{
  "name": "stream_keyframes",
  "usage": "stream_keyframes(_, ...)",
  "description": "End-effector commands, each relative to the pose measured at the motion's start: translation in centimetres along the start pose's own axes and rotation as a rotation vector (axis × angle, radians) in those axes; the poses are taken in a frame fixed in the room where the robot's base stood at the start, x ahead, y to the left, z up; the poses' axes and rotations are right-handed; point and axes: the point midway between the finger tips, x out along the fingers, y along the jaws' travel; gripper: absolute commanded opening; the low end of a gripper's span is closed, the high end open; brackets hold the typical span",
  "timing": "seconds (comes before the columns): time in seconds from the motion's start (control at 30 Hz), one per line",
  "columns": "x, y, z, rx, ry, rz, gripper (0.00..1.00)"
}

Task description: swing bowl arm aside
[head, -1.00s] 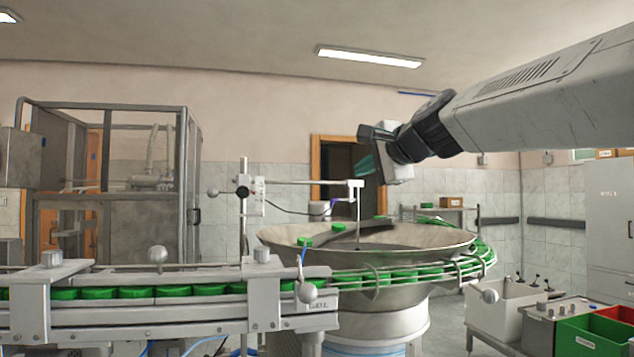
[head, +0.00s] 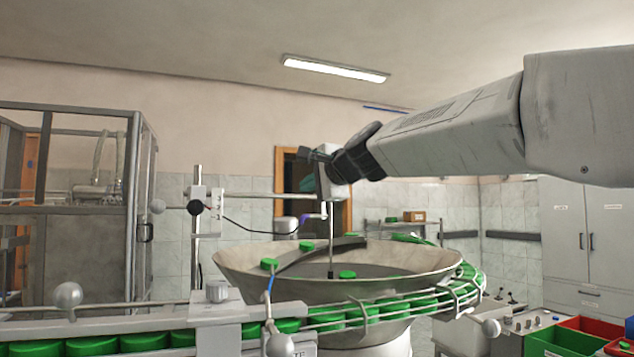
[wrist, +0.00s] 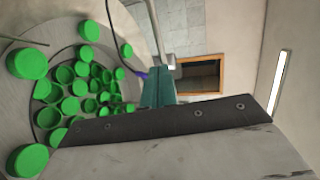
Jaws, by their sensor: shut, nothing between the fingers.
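The bowl arm (head: 258,195) is a thin grey horizontal bar that runs from a clamp on an upright post at left to over the bowl. A thin rod (head: 331,245) hangs from its far end into the bowl (head: 235,268). My gripper (head: 306,183) is shut and empty, with teal fingers, at the bar's outer end. In the wrist view the shut fingers (wrist: 155,92) are close beside the bar's end (wrist: 165,62); I cannot tell whether they touch. My wrist hides part of the bar's end in the head view.
Green caps (wrist: 85,80) lie in the bowl. A rail track (head: 400,305) with green caps curves around the bowl to the conveyor (head: 190,325) in front. A dark cable hangs under the bar. A framed cabinet (head: 135,190) stands at left; green and red bins (head: 590,335) are at lower right.

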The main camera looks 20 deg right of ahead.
Motion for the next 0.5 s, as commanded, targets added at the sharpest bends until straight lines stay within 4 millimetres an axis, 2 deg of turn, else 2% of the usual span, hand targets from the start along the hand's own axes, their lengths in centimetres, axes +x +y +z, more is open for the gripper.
stream_keyframes(0.03, 1.4, 0.1, 0.0, 0.0, -0.001, 0.003, 0.0)
stream_keyframes(0.2, 4.8, 0.1, -0.1, 0.0, 0.0, 0.002, 0.0)
stream_keyframes(0.33, 6.9, 0.1, -0.2, 0.0, 0.002, 0.001, 0.0)
stream_keyframes(0.5, 8.3, 0.0, -0.4, 0.001, 0.004, 0.001, 0.0)
